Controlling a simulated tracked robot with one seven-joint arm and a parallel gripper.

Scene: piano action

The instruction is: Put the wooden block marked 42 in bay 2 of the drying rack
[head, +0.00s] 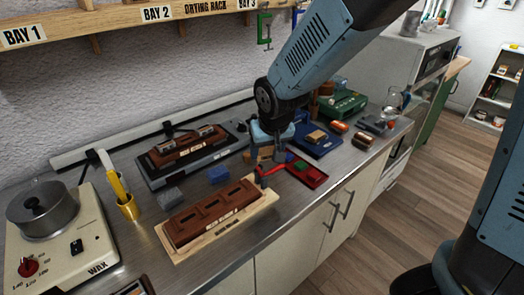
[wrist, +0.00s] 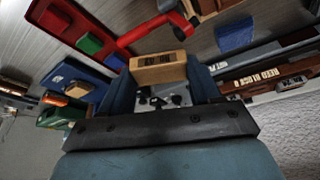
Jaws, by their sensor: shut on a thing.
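My gripper (head: 270,146) is over the workbench, pointing down. In the wrist view my gripper (wrist: 160,82) is shut on a small light wooden block (wrist: 158,68), held between the two blue fingers. The block has small dark marking on its face, too small to read. In the head view the wooden block (head: 263,154) is partly hidden by the fingers. The drying rack (head: 100,22) is a wooden shelf on the wall at the upper left, with the BAY 2 label (head: 158,14) on its front edge. The inside of the bays is out of view.
Below my gripper lie a red tool (head: 268,172) and a red tray (head: 310,174). A brown block on a wooden base (head: 212,212) is in front, with a blue block (head: 219,174) behind it. A wax pot (head: 42,212) stands left. Green clamps (head: 264,30) hang near BAY 3.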

